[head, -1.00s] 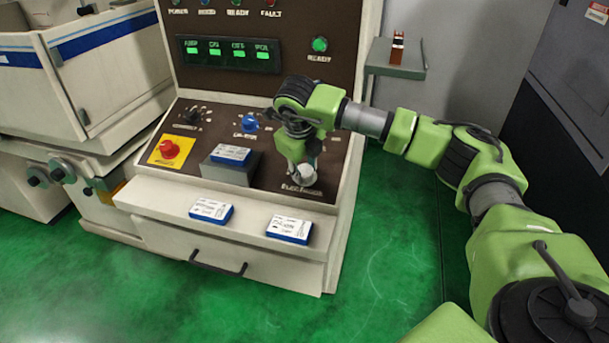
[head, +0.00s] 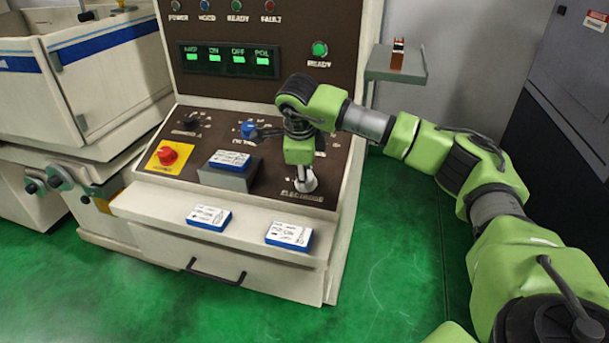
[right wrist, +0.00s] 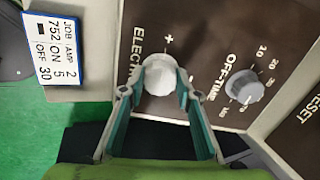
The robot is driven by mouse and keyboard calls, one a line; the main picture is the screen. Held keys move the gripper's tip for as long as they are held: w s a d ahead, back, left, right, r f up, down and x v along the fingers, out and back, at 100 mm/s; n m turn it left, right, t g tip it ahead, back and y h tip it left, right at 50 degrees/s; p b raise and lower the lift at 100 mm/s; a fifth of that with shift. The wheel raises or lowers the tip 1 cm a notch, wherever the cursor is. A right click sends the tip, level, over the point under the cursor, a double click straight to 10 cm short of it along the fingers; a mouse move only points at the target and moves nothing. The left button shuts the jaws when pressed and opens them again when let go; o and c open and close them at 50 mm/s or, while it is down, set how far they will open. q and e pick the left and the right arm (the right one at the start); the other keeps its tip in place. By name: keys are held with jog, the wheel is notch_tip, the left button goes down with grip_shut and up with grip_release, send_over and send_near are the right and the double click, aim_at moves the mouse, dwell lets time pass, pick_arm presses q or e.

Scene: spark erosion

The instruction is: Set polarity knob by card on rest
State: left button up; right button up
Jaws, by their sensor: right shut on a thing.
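The polarity knob (right wrist: 159,74), pale grey and round, sits on the brown panel by the lettering "ELECTR…" with a plus mark beside it. My right gripper (right wrist: 158,92) has its teal fingers on either side of this knob and is shut on it; in the head view the gripper (head: 304,178) points down at the panel's lower right. A blue-edged white card (head: 230,160) lies on the grey rest (head: 228,179); its print is too small to read. The knob's pointer cannot be made out. My left gripper is not in view.
Two more cards lie on the front ledge, left (head: 209,217) and right (head: 289,235); the right one (right wrist: 52,48) shows "JOB 752" and a minus. The off-time knob (right wrist: 244,87), blue knob (head: 248,130) and red emergency button (head: 167,155) are nearby. A small shelf (head: 395,68) juts out right.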

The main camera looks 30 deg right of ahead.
dwell(0.5)
jog(key=o, duration=1.1)
jog(key=v, duration=1.2)
